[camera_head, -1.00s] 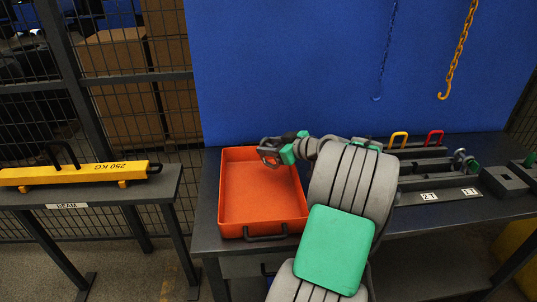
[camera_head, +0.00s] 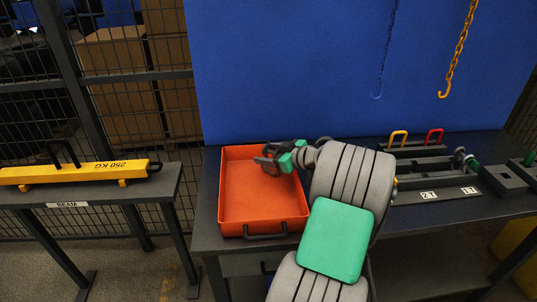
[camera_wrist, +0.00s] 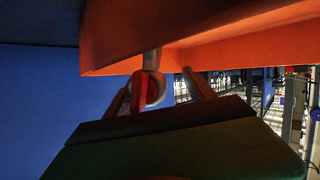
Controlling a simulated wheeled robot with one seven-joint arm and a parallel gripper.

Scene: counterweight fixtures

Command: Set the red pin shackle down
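The orange tray (camera_head: 228,190) stands on the dark bench. My gripper (camera_head: 266,160) is over its back right part, pointing left and tilted down. In the wrist view, the red pin shackle (camera_wrist: 154,88) is between the two fingers of my gripper (camera_wrist: 160,88), a grey loop with a red part beside the left finger. A gap shows between the shackle and the right finger, so the fingers look open around it. The shackle's grey end reaches to the orange surface; I cannot tell whether it touches. In the head view the shackle is too small to make out clearly.
A yellow beam (camera_head: 80,173) lies on a stand at the left. To the right on the bench are a yellow shackle (camera_head: 398,138), another red shackle (camera_head: 434,136) and dark fixtures (camera_head: 430,165). A blue panel (camera_head: 290,70) rises behind. The tray's left and front are clear.

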